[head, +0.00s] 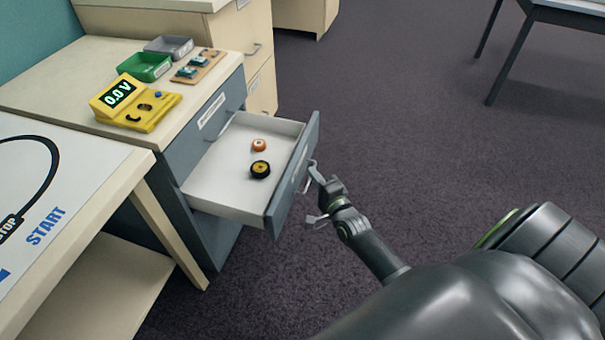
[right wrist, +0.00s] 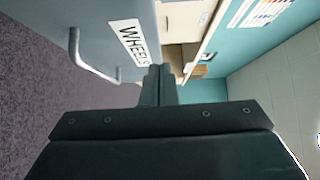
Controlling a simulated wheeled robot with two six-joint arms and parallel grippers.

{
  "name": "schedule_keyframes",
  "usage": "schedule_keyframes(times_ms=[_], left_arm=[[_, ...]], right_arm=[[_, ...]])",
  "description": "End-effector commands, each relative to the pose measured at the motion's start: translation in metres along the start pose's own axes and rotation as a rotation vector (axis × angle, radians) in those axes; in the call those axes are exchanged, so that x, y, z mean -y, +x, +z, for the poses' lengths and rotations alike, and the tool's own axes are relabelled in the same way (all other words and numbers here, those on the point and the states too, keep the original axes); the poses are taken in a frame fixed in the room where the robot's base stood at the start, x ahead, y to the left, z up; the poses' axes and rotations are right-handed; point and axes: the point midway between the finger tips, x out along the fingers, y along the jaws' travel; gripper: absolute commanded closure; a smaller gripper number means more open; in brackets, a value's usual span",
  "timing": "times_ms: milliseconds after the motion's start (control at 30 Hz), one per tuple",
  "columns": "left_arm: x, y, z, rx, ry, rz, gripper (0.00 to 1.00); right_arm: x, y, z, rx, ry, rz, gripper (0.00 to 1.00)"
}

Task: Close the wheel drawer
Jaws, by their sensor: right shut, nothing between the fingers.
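The wheel drawer (head: 222,188) stands pulled out of the grey cabinet (head: 217,236) in the head view. Inside it lie an orange wheel (head: 259,145) and a black wheel with a yellow hub (head: 260,169). Its grey front carries a bar handle (right wrist: 92,62) and a label reading WHEELS (right wrist: 128,42) in the right wrist view. My right gripper (head: 313,170) is shut and empty at the outer side of the drawer front, close to the handle. Its fingers also show in the right wrist view (right wrist: 158,80). Whether they touch the front, I cannot tell. My left gripper is out of view.
On the cabinet top stand a yellow meter (head: 136,103), a green tray (head: 145,67), a grey tray (head: 169,46) and a small board (head: 199,66). A table with a START mat (head: 80,190) is at left. The carpet (head: 420,130) right of the drawer is clear.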

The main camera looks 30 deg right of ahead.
Motion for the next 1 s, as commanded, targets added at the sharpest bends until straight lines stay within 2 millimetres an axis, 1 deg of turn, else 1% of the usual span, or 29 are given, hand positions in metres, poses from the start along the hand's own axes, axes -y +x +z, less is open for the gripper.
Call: schedule_keyframes(times_ms=[33,200,333,767,867,1000], left_arm=[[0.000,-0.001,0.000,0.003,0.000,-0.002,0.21],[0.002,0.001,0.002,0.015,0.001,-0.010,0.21],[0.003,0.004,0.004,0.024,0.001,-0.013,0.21],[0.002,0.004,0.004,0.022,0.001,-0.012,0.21],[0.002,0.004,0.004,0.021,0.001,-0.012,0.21],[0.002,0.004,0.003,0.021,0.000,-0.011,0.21]], right_arm=[[0.001,0.006,0.009,0.000,0.006,0.001,1.00],[0.000,0.019,0.023,0.000,0.004,0.001,1.00],[-0.001,0.023,0.026,0.000,0.002,0.002,1.00],[-0.001,0.025,0.029,0.000,0.003,0.001,1.00],[0.000,0.030,0.034,0.000,0.004,0.000,1.00],[0.001,0.044,0.048,0.001,0.006,-0.001,1.00]])
